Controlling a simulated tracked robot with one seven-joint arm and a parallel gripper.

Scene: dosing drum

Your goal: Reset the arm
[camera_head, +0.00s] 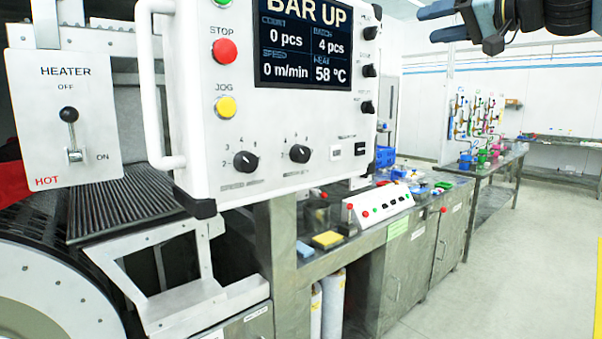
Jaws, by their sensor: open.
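My gripper (434,24) is at the top right of the view, high up and partly cut off by the top edge. Its dark fingers point left and stand apart, with nothing between them. It is in free air, to the right of the white control panel (222,110) and apart from it. The rest of my arm runs out of view at the top right.
The panel's screen (308,42) reads BAR UP. A heater lever (70,130) on a white plate is at the left. A steel bench (370,235) with small items runs behind. Another table (490,160) stands farther back. The floor (520,270) at right is clear.

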